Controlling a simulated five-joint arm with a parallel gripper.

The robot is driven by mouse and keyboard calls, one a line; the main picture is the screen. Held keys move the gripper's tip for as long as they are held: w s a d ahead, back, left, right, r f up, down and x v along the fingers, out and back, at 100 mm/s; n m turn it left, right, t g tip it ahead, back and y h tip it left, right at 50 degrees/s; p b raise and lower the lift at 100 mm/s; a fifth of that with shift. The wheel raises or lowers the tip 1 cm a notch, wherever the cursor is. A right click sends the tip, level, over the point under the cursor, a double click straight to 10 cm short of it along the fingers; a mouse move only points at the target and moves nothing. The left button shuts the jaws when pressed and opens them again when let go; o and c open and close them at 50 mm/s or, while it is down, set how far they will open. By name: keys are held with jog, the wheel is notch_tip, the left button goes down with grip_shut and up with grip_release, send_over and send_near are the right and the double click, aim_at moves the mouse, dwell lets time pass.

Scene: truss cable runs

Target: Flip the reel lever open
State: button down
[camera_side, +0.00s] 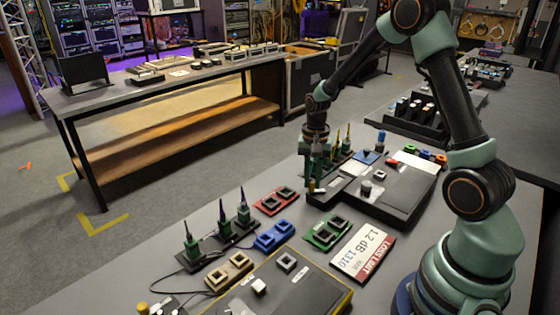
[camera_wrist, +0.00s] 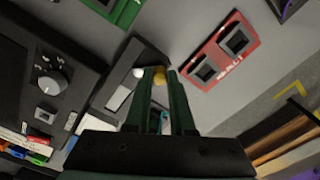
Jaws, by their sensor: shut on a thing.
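My gripper (camera_side: 316,184) points down at a low black unit with a grey strip, left of a larger black box with a dial. In the wrist view my gripper (camera_wrist: 159,76) has its green fingertips close on either side of a yellow knob (camera_wrist: 159,75). The knob appears to be the end of the reel lever; the lever's arm is mostly hidden by the fingers. A white round tip (camera_wrist: 139,73) lies just outside the left finger. The black unit (camera_wrist: 107,92) with its grey strip lies beside the fingers. The lever's angle cannot be told.
The black dial box (camera_side: 400,192) stands close on the right. A red double-socket block (camera_side: 276,200), a green one (camera_side: 327,233) and a blue one (camera_side: 274,235) lie nearby. Upright green pointed tools (camera_side: 243,211) stand at left. A white label card (camera_side: 362,252) lies in front.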

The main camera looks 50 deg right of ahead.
jog(key=shift+w+d+r+m, duration=0.1)
jog(key=shift+w+d+m, duration=0.1)
jog(key=shift+m, duration=0.5)
jog(key=c, duration=0.8)
grip_release()
jog(key=shift+o, duration=0.2)
notch_tip(320, 180, up, 12)
jog(key=shift+r, duration=0.1)
jog(key=s+a+r+n+t, duration=0.5)
jog(key=s+a+r+n, duration=0.2)
jog(key=s+a+n, duration=0.4)
jog(key=shift+s+a+r+n+t, duration=0.35)
jog(key=shift+a+n, duration=0.3)
jog(key=shift+n, duration=0.35)
